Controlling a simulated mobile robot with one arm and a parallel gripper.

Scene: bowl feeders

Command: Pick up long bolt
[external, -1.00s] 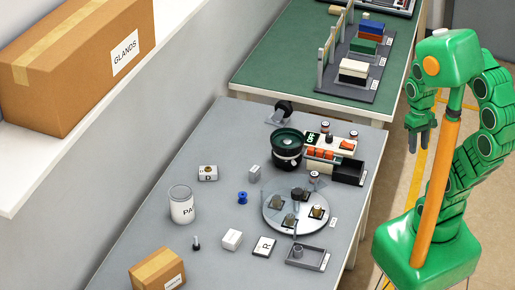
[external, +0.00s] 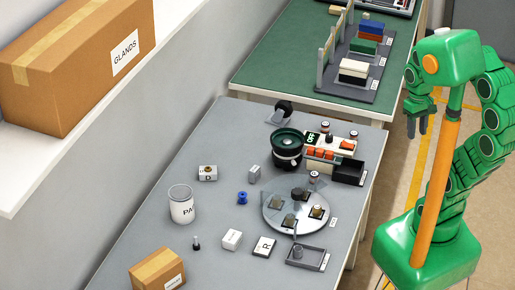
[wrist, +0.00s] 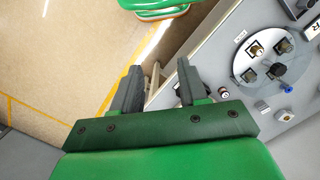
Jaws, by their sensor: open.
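A small dark bolt (external: 196,243) with a wide lower end stands upright on the grey table, left of the white box; it may be the long bolt, but it is too small to be sure. The wrist view does not show it. My gripper (external: 417,127) is over the floor to the right of the table, well away from the bolt. In the wrist view its two dark fingers (wrist: 158,82) are apart with nothing between them.
A green table (external: 285,65) stands behind.

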